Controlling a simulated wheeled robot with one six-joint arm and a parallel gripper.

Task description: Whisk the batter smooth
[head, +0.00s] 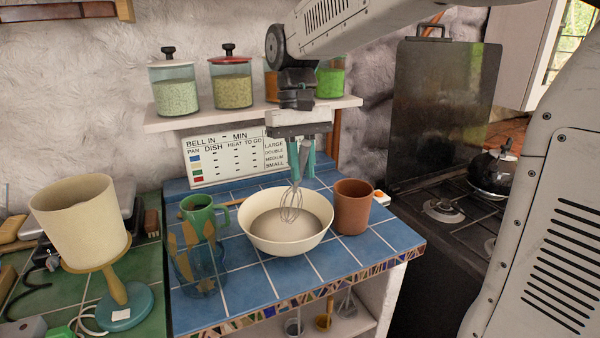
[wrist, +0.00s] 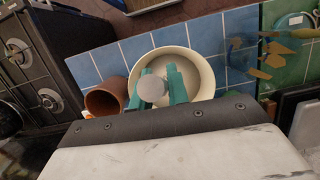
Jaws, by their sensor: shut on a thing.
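A cream bowl (head: 258,237) with beige batter (head: 270,224) stands on the blue tiled counter. My gripper (head: 304,158) is above the bowl, its teal fingers shut on the handle of a wire whisk (head: 291,207). The whisk points down, slightly tilted, with its wire loops inside the bowl over the batter. I cannot tell how deep the wires reach. In the wrist view the bowl (wrist: 207,72) lies below the teal fingers (wrist: 162,88), and the round end of the whisk handle (wrist: 151,88) shows between them. The whisk's wires are hidden there.
A terracotta pot (head: 352,207) stands close to the bowl's right. A clear blue jug with wooden utensils (head: 199,268) and a green mug (head: 198,212) stand left. A sign (head: 228,156) and a shelf with jars (head: 173,94) are behind. The stove (head: 450,212) is at right.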

